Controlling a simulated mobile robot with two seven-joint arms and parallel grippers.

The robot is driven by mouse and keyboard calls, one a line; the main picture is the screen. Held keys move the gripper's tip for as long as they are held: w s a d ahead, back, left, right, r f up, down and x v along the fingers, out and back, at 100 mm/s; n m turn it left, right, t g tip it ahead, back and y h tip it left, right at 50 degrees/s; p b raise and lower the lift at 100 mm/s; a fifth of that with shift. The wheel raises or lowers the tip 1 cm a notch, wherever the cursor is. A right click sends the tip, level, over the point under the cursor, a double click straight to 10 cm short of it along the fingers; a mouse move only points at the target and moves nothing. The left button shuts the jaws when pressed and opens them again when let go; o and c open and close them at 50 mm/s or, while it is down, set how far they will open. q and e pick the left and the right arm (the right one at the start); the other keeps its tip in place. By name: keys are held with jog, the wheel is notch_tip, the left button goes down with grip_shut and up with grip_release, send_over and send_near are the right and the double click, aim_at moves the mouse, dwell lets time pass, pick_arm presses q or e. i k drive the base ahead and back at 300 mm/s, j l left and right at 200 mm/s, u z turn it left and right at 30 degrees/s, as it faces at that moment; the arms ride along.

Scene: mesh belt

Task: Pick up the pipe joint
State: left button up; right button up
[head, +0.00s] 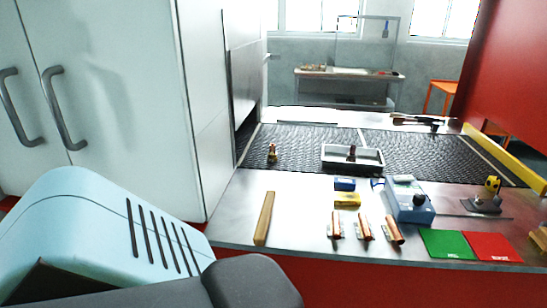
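I cannot tell for sure which piece is the pipe joint. A small brownish, brass-like piece (272,153) stands upright on the left part of the dark mesh belt (300,145). A small dark brown piece (351,153) stands in a grey tray (370,171) on the belt. Both are too small to make out in detail. Neither of my grippers is in view, and nothing is seen touching these pieces.
On the steel ledge (300,222) lie a wooden bar (264,218), several copper-coloured pieces (364,227), a blue device (410,202), a green mat (446,243) and a red mat (492,246). A white cabinet (110,100) stands left; a red panel (515,80) stands right.

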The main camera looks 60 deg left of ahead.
aim_at(272, 157)
jog(key=i+j, duration=0.4)
jog(key=i, duration=0.2)
jog(key=i+j+u, duration=0.15)
jog(key=u, duration=2.05)
